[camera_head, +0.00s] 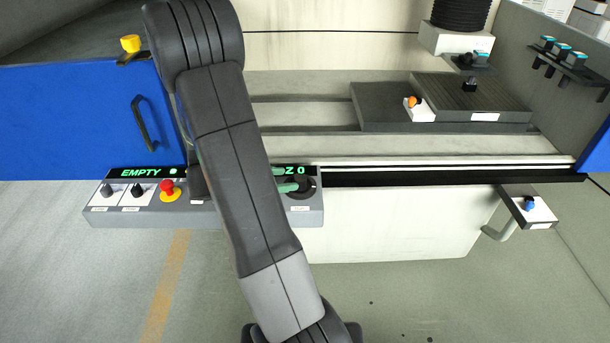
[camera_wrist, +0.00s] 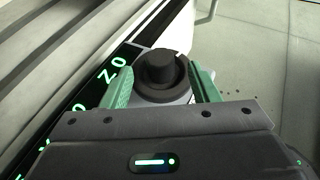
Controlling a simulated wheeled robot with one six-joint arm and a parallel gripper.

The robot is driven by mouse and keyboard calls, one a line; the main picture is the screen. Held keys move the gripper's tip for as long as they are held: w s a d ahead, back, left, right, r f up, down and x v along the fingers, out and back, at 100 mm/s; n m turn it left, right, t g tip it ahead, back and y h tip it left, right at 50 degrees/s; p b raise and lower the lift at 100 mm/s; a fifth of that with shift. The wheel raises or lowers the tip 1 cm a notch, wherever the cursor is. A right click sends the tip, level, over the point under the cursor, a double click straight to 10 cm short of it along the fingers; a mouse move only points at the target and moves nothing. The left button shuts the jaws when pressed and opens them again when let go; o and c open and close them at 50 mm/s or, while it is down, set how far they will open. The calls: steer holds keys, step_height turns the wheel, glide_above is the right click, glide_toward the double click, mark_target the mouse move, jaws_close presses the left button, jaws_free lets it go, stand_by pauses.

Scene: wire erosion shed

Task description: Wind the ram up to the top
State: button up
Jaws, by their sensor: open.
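The ram (camera_head: 455,38) is a white block under black bellows at the upper right, with a dark holder below it, low over a dark ribbed block (camera_head: 470,97). A round black knob (camera_head: 304,187) sits on the grey control panel (camera_head: 313,214). In the wrist view the knob (camera_wrist: 160,70) stands between the two green fingers of my gripper (camera_wrist: 160,80), which is open. A gap shows at the right finger; contact at the left cannot be told. In the head view my arm partly hides the panel and my gripper (camera_head: 282,180). The green readout (camera_head: 295,170) shows Z 0.
The panel also has a red button on yellow (camera_head: 168,190), two small black switches (camera_head: 137,190) and an EMPTY readout (camera_head: 141,172). A blue door (camera_head: 70,110) with a black handle is at left. A blue button shelf (camera_head: 529,205) juts out at right. Floor in front is clear.

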mark_target(297, 179)
steer(key=p+x, duration=0.1)
steer(key=x, duration=0.7)
steer(key=shift+r, duration=0.1)
steer(key=shift+c, duration=0.4)
steer(key=shift+s, duration=0.1)
steer(key=c, duration=0.9)
